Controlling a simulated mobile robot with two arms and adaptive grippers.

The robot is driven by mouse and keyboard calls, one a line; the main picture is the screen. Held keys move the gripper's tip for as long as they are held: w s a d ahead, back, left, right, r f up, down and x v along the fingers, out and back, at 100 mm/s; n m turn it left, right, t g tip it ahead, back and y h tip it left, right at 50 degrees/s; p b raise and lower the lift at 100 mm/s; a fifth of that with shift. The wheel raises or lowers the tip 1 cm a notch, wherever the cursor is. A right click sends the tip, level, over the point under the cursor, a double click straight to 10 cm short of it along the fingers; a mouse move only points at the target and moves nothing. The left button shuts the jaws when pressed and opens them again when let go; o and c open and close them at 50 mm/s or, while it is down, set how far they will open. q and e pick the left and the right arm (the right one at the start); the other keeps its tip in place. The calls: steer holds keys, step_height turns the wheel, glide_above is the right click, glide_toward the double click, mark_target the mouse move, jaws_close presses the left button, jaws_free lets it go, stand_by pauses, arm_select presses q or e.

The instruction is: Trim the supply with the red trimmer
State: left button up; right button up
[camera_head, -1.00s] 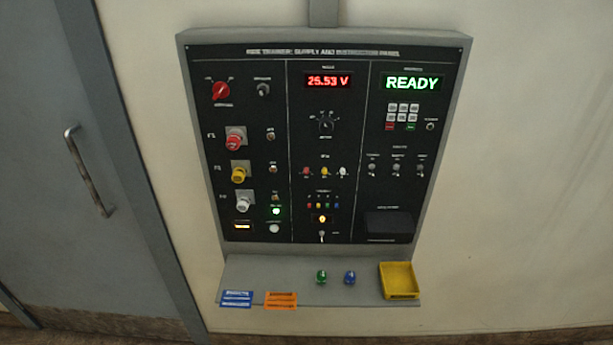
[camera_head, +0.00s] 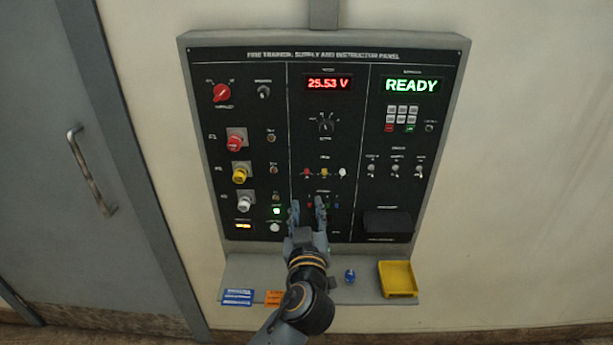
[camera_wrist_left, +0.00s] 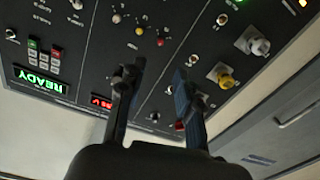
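The red trimmer (camera_head: 307,172) is the leftmost of three small knobs in the middle column of the black panel, beside a yellow trimmer (camera_head: 325,173) and a white trimmer (camera_head: 342,172). The red trimmer also shows in the left wrist view (camera_wrist_left: 160,41), where the panel appears turned over. The red meter display (camera_head: 328,82) reads 25.53 V. My left gripper (camera_head: 308,207) is open and empty, its fingers pointing up just below the trimmer row in the head view. In the left wrist view the gripper (camera_wrist_left: 156,76) shows nothing between its fingers. My right gripper is not in view.
A green READY display (camera_head: 412,84) and a keypad sit at right. Red, yellow and white knobs line the left column. The shelf holds a blue plug (camera_head: 350,276), a yellow tray (camera_head: 398,279) and a blue card (camera_head: 237,297). My arm partly covers an orange card (camera_head: 273,297).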

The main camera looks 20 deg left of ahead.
mark_target(307, 174)
arm_select(q)
steer(key=p+x, duration=0.3)
steer(key=x, duration=0.7)
steer(key=shift+a+p, duration=0.15)
steer(key=shift+p, duration=0.15)
steer(key=shift+w+a+f, duration=0.1)
steer(key=shift+w+a, duration=0.1)
steer(key=shift+w, duration=0.45)
steer(key=shift+c, duration=0.4)
jaws_close()
